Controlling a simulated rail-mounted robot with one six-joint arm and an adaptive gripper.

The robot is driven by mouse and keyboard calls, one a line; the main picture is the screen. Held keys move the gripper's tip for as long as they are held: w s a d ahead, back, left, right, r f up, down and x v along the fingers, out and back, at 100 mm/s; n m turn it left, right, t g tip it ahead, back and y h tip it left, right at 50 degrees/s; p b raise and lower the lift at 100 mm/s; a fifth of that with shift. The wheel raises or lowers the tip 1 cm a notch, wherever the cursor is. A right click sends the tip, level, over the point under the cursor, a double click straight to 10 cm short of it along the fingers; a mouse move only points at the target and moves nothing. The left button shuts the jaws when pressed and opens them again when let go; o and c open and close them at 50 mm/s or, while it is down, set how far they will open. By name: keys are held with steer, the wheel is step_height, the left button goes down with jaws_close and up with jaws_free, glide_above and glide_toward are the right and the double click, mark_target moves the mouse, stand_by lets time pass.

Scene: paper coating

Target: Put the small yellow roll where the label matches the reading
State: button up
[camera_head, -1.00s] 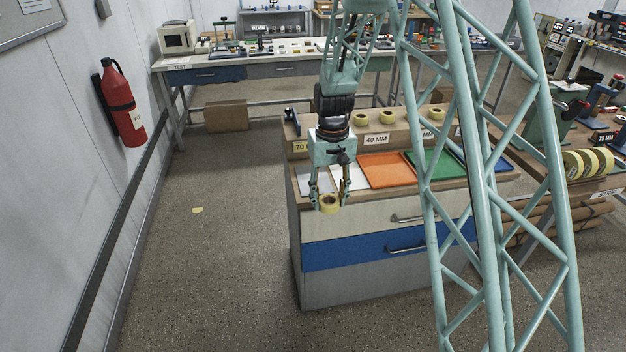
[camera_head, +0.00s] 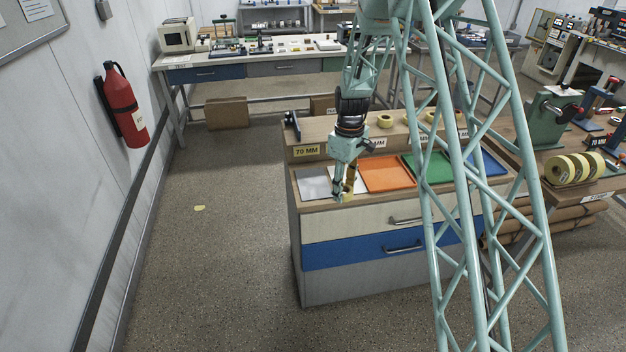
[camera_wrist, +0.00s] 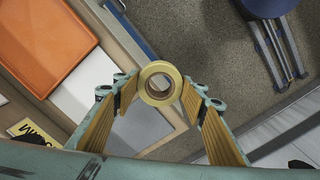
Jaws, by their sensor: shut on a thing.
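A small yellow roll (camera_wrist: 159,83) is held between the fingertips of my gripper (camera_wrist: 160,88), with its ring face toward the wrist camera. In the head view my gripper (camera_head: 345,192) is shut on it above the front edge of the wooden-topped cabinet (camera_head: 315,205); the roll is mostly hidden there. A yellow "70 MM" label (camera_head: 306,152) is on the raised back ledge at the left. Other labels along the ledge are partly hidden by my arm. Several yellow rolls, one of them (camera_head: 385,121) just right of my arm, stand on the ledge.
Grey, white, orange (camera_head: 385,174), green (camera_head: 428,166) and blue sheets lie on the cabinet top. A dark device (camera_head: 292,125) stands at the ledge's left end. Larger yellow rolls (camera_head: 572,169) sit on the right bench. Floor left of the cabinet is mostly clear.

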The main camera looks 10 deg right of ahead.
steer(key=shift+w+d+f+n+p, duration=0.1)
steer(key=shift+w+d+n+p, duration=0.45)
steer(key=shift+d+n, duration=0.25)
steer(key=shift+w+d+f+n+p, duration=0.1)
steer(key=shift+w+d+n+p, duration=0.4)
steer(key=shift+d+n, duration=0.35)
steer(key=shift+w+d+f+n+p, duration=0.1)
steer(key=shift+w+d+n+p, duration=0.45)
steer(key=shift+d+n, duration=0.25)
steer(key=p, duration=0.2)
glide_above(315, 188)
steer(key=shift+w+f, duration=0.1)
steer(key=shift+f, duration=0.65)
steer(key=shift+f, duration=1.8)
steer(key=shift+f, duration=0.15)
steer(key=o, duration=0.9)
